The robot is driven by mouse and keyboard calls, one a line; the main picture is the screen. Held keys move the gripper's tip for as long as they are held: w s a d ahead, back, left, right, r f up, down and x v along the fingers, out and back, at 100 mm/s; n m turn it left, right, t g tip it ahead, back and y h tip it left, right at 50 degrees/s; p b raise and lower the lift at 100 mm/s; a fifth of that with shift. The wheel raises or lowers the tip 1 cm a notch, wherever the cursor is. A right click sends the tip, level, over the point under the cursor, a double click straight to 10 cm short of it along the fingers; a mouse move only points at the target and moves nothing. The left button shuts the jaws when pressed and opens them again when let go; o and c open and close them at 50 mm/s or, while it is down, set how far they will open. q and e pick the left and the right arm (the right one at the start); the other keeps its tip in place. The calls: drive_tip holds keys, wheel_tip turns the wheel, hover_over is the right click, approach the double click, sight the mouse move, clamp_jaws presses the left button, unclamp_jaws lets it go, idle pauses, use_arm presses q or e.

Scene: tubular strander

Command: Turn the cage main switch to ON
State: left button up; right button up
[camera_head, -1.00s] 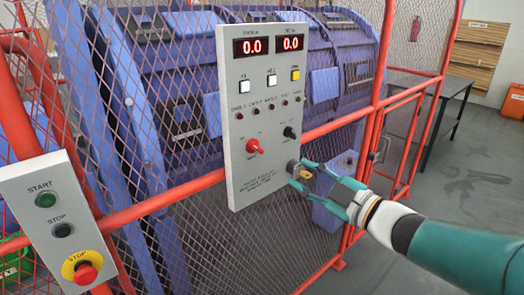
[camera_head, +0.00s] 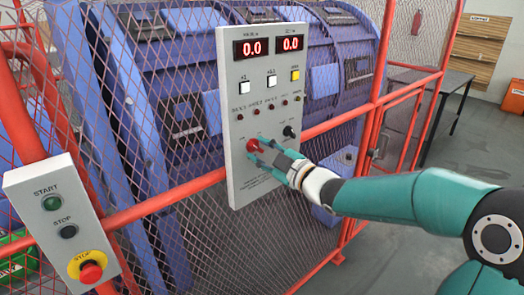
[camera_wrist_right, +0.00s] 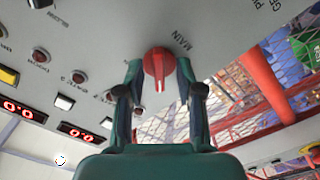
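The cage main switch is a red rotary knob (camera_head: 252,146) on the lower left of the grey control panel (camera_head: 236,185). In the right wrist view the red knob (camera_wrist_right: 158,66) sits under the label MAIN, its ridge pointing down in the picture. Its position marks are too small to read. My right gripper (camera_head: 259,150) is at the knob, with its fingers apart. In the right wrist view the fingertips (camera_wrist_right: 159,72) stand on either side of the knob, with narrow gaps showing. My left gripper is not in view.
A black knob (camera_head: 289,132) is just right of the red one. Push buttons, small lamps and two displays reading 0.0 (camera_head: 270,46) are above. Red rails and mesh fence surround the panel. A START/STOP box with a red emergency button (camera_head: 91,272) is at lower left.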

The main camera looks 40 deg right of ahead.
clamp_jaws()
drive_tip(key=shift+f+m, duration=0.1)
drive_tip(key=shift+m, duration=1.4)
drive_tip(key=m, duration=0.3)
drive_tip(key=shift+m, duration=0.4)
drive_tip(key=m+p, duration=0.1)
drive_tip(key=m, duration=0.4)
drive_tip(key=m+p, duration=0.1)
drive_tip(key=m, duration=0.5)
drive_tip(key=shift+p, duration=0.4)
